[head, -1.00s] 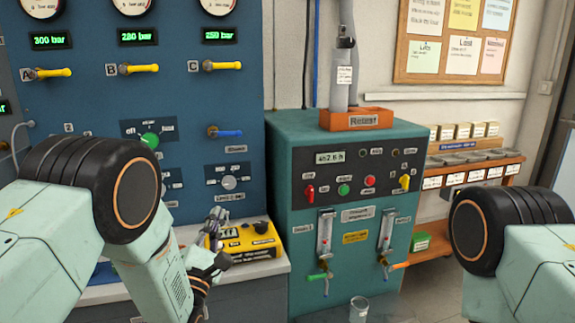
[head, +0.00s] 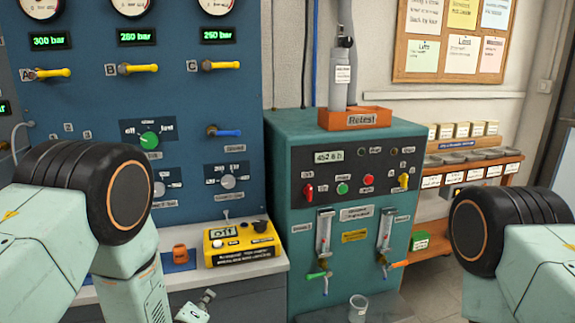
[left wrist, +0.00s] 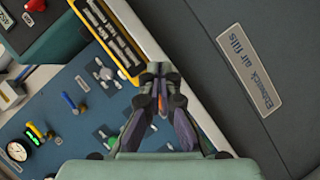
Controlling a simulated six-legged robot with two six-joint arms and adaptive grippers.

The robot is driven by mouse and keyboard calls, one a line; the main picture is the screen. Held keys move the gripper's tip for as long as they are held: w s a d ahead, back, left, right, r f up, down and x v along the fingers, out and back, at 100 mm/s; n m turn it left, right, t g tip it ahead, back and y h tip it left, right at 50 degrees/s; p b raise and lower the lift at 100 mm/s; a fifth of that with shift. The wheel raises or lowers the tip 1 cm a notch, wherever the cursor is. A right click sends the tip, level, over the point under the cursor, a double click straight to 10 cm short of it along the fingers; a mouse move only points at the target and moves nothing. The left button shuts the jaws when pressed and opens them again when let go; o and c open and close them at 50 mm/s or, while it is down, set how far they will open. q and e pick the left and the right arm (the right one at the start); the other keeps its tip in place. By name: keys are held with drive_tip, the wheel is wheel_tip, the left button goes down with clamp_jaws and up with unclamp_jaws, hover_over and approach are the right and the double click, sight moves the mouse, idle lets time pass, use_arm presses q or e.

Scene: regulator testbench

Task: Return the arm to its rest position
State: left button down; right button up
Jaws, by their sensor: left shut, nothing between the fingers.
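My left arm (head: 85,190) comes in from the left in the head view, bent at its black elbow, with the forearm pointing down. A pale part of its wrist (head: 195,308) shows at the bottom edge, below the bench front; the fingers cannot be made out there. In the left wrist view my left gripper (left wrist: 160,75) is shut with its fingers together and nothing between them. It is in front of the bench edge, apart from the yellow box. My right arm (head: 515,245) shows at the right edge; its gripper is out of view.
A yellow box (head: 240,243) and an orange cup (head: 180,254) stand on the bench below the blue gauge panel (head: 85,100). A teal cabinet (head: 275,200) stands right of it. A clear beaker (head: 358,308) is at the bottom. A dark labelled panel (left wrist: 260,120) fills the wrist view's right.

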use_arm(q)
drive_tip(key=s+a+f+m+g+y, duration=0.1)
drive_tip(key=s+a+f+m+g, duration=0.1)
drive_tip(key=s+f+m+g, duration=0.5)
drive_tip(key=s+a+f, duration=0.1)
drive_tip(key=s+f, duration=0.4)
drive_tip(key=s, duration=0.5)
drive_tip(key=s+a+f+m+g, duration=0.1)
drive_tip(key=s+g, duration=0.2)
drive_tip(key=s, duration=0.8)
drive_tip(key=s+f+m+g, duration=0.1)
drive_tip(key=s+g, duration=0.3)
drive_tip(key=s, duration=0.8)
drive_tip(key=shift+a+f+m, duration=0.35)
drive_tip(key=shift+m, duration=0.25)
drive_tip(key=shift+s, duration=0.1)
